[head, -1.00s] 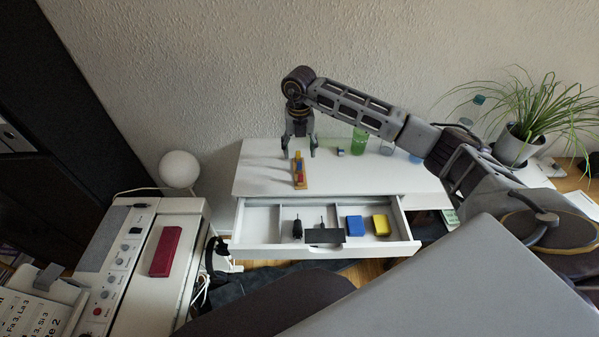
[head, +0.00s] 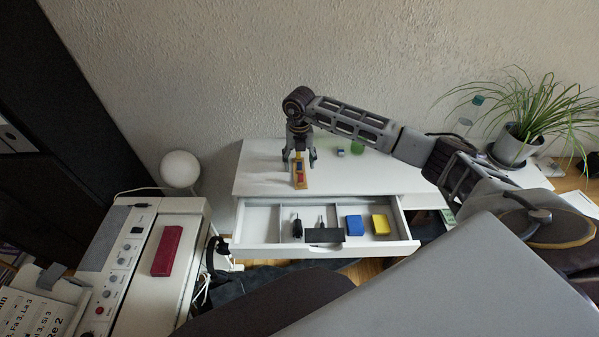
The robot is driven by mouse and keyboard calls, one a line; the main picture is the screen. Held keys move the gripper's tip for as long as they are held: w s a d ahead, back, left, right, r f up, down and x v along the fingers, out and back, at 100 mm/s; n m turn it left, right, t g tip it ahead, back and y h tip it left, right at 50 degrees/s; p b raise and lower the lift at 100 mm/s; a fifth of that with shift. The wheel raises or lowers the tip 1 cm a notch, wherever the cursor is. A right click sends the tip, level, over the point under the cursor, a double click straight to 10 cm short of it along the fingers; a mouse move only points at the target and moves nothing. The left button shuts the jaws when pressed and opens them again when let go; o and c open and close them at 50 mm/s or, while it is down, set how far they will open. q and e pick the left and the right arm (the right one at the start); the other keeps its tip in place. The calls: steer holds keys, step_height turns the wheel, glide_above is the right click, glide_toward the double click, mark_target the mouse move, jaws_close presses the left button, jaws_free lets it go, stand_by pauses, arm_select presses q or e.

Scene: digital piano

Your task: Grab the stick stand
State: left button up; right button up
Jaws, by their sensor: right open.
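The gripper hides part of that end. I cannot tell whether the fingers touch it. My left gripper is not in view.
The desk's drawer (head: 262,219) is pulled open, with a blue box (head: 354,225), a yellow box (head: 380,224) and dark items inside. A potted plant (head: 513,146) is at the right, a digital piano (head: 160,205) with a red case at the left.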

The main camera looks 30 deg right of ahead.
mark_target(300, 169)
steer(key=shift+f+p, duration=0.35)
steer(key=shift+f, duration=1.65)
steer(key=shift+c, duration=0.5)
jaws_close()
